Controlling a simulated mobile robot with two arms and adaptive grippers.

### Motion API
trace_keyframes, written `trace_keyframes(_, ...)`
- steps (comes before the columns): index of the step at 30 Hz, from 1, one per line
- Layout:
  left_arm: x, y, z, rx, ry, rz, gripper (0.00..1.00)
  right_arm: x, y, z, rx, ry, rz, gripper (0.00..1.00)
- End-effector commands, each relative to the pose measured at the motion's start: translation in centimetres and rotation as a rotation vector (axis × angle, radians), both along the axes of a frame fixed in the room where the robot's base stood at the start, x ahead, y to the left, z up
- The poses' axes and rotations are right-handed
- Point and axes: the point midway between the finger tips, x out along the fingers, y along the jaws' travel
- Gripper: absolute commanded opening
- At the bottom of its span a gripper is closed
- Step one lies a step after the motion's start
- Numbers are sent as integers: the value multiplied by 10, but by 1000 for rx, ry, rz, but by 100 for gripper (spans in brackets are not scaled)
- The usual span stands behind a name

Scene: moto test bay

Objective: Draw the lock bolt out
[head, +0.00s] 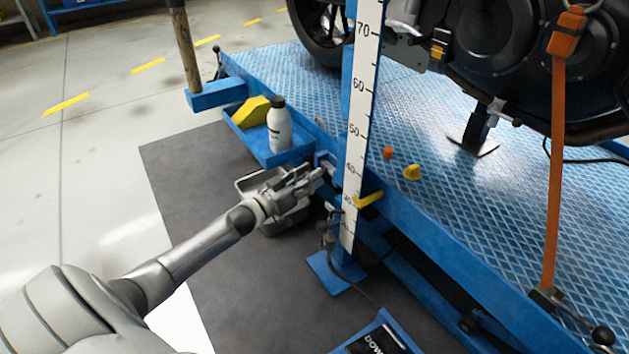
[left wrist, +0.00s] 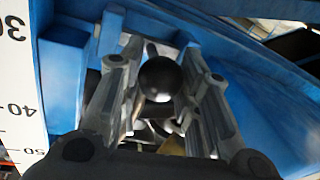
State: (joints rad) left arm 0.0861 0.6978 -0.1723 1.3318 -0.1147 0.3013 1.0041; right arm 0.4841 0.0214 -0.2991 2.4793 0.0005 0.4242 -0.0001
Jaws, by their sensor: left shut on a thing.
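My left gripper (head: 312,178) reaches in from the left to the blue lift's side, just left of the upright scale. In the left wrist view, its two fingers (left wrist: 160,82) stand on either side of the lock bolt's round black knob (left wrist: 160,77), shut on it. Behind the knob is a blue bracket (left wrist: 180,38) on the lift's side. In the head view the gripper hides the bolt. I cannot tell how far the bolt sits in the bracket. My right gripper is not in view.
The white scale post (head: 360,105) stands close right of the gripper, with a yellow pointer (head: 368,199). A blue side tray (head: 262,149) holds a bottle (head: 279,127) and a yellow item (head: 250,111). A grey pan (head: 243,183) lies below. A motorcycle stands on the blue platform (head: 455,200).

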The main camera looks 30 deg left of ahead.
Motion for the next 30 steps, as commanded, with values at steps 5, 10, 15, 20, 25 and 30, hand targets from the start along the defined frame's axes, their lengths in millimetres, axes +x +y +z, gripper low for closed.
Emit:
trace_keyframes(5, 5, 13, 1, 1, -1, 3, 0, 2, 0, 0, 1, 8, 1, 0)
trace_keyframes(10, 5, 15, 1, 1, 0, 5, 0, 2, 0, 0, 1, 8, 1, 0)
trace_keyframes(15, 6, 16, 2, 2, -1, 8, 38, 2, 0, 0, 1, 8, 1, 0)
trace_keyframes(20, 6, 15, 2, 1, -2, 6, 54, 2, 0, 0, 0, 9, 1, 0)
trace_keyframes(25, 5, 14, 1, 0, -1, 3, 54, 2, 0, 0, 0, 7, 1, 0)
trace_keyframes(30, 3, 13, 0, 0, -1, 2, 54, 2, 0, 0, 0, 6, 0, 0)
